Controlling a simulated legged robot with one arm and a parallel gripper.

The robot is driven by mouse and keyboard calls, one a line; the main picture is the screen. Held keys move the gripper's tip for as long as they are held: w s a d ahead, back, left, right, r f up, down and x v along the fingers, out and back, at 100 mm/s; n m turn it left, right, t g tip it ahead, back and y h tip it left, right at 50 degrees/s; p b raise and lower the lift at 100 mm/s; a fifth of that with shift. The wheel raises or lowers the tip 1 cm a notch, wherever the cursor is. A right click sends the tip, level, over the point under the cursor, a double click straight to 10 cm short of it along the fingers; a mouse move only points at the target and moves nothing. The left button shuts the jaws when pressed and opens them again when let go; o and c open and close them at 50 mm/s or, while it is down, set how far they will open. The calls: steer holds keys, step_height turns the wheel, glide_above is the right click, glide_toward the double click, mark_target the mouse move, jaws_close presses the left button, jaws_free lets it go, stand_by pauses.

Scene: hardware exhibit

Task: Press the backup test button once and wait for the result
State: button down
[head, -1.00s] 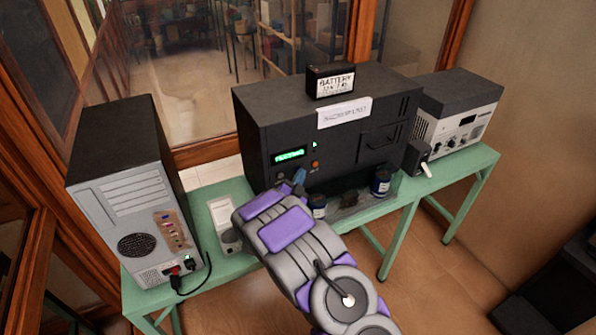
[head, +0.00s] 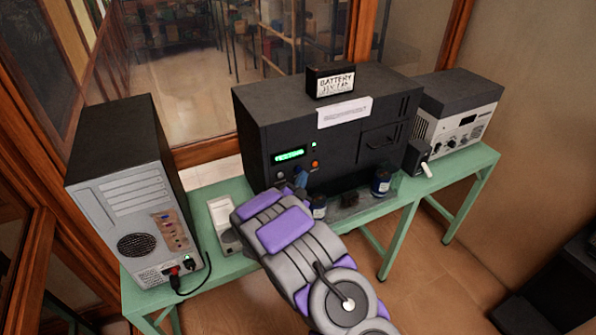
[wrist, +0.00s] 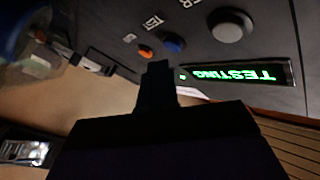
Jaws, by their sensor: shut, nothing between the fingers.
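The dark backup unit (head: 340,148) stands in the middle of the green bench. Its green display (head: 290,155) reads TESTING, upside down in the wrist view (wrist: 238,74). A blue button (wrist: 172,43) with a TEST label, an orange button (wrist: 145,51) and a grey knob (wrist: 231,26) sit beside the display. My gripper (wrist: 158,70) is shut and empty, its dark tip close to the panel below the blue button in the wrist view. I cannot tell whether it touches. In the head view my arm partly hides the panel's lower edge.
A computer tower (head: 125,195) stands at the left and a grey instrument (head: 460,110) at the right of the bench (head: 205,285). A battery box (head: 331,80) sits on the unit. Blue jars (head: 381,184) stand in front.

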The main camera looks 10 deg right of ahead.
steer(key=shift+s, duration=0.1)
steer(key=s, duration=0.1)
steer(key=s+d+b, duration=0.1)
steer(key=s, duration=0.2)
steer(key=shift+s+d, duration=0.3)
stand_by(0.7)
steer(key=s+a+r+n+g+y, duration=0.35)
steer(key=s+g+y, duration=0.2)
steer(key=s, duration=0.35)
steer(key=s+a+r+n+g+y, duration=0.2)
steer(key=s+r+n+g+y, duration=0.3)
steer(key=s, duration=0.5)
steer(key=s+d+r+n+g, duration=0.1)
steer(key=s+d+g, duration=0.1)
steer(key=s, duration=0.8)
steer(key=s+d+r+n+g+h, duration=0.1)
steer(key=s+d+n+g, duration=0.1)
steer(key=s, duration=0.9)
steer(key=s+d+r+n+g, duration=0.1)
steer(key=s+g, duration=0.3)
steer(key=s, duration=0.6)
steer(key=shift+s+d+r+g+h, duration=0.15)
steer(key=shift+d+r+g+h, duration=0.2)
steer(key=shift+d+r, duration=0.05)
